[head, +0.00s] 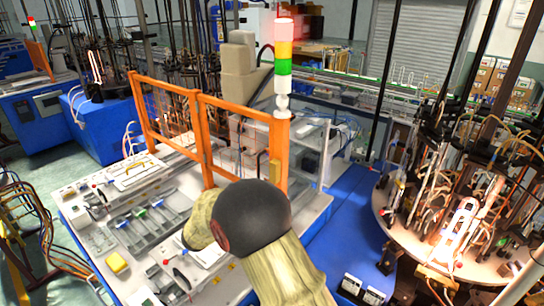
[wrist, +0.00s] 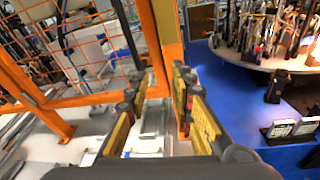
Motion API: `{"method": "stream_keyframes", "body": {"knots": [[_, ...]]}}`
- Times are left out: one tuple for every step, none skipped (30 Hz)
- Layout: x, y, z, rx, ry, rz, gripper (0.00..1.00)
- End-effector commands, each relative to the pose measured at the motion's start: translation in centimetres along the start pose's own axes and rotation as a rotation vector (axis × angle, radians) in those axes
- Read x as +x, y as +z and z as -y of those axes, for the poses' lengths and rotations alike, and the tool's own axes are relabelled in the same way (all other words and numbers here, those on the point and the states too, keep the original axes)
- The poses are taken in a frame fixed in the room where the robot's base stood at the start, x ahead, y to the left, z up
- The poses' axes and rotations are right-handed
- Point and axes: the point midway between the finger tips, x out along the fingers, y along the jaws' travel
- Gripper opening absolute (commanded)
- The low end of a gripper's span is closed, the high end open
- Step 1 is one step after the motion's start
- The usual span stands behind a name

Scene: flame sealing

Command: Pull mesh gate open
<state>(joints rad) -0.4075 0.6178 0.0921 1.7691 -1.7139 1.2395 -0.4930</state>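The mesh gate is an orange frame with wire mesh panels; in the head view its bars (head: 203,130) stand along the white machine bench. In the wrist view an upright orange gate bar (wrist: 151,45) and the mesh (wrist: 85,40) are ahead and to the left. My gripper (wrist: 160,82) is open, its yellow-padded fingers spread on either side of the lower part of the upright bar. I cannot tell whether the pads touch it. In the head view my arm hides the gripper and the lower right of the gate.
A signal tower (head: 284,55) with red, orange and green bands rises by the gate's right post. A round table (head: 455,270) crowded with glowing glassware and rods stands to the right. Blue bench surface (head: 345,225) lies clear between them.

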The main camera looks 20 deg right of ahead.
Motion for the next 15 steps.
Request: {"method": "stream_keyframes", "body": {"knots": [[0.0, 1.9, -1.9, -0.025, 0.045, 0.047, 0.24], [-0.1, 2.8, -2.8, -0.047, 0.069, 0.074, 0.24], [-0.2, 3.8, -3.7, -0.075, 0.095, 0.107, 0.24], [-0.3, 4.3, -4.3, -0.098, 0.11, 0.127, 0.24], [-0.4, 4.7, -4.6, -0.121, 0.121, 0.145, 0.24], [-0.5, 5.2, -4.8, -0.151, 0.126, 0.164, 0.24], [-0.4, 5.2, -4.7, -0.164, 0.122, 0.167, 0.24], [-0.4, 5.3, -4.6, -0.173, 0.118, 0.168, 0.24], [-0.2, 5.3, -4.6, -0.18, 0.117, 0.168, 0.24], [0.1, 5.3, -4.6, -0.183, 0.116, 0.168, 0.24], [0.3, 5.4, -4.7, -0.184, 0.115, 0.168, 0.24], [0.8, 5.5, -4.7, -0.183, 0.115, 0.168, 0.24], [1.2, 5.5, -4.8, -0.183, 0.115, 0.168, 0.24], [1.6, 5.6, -4.8, -0.182, 0.115, 0.167, 0.24], [2.3, 5.7, -4.8, -0.182, 0.114, 0.166, 0.24]]}}
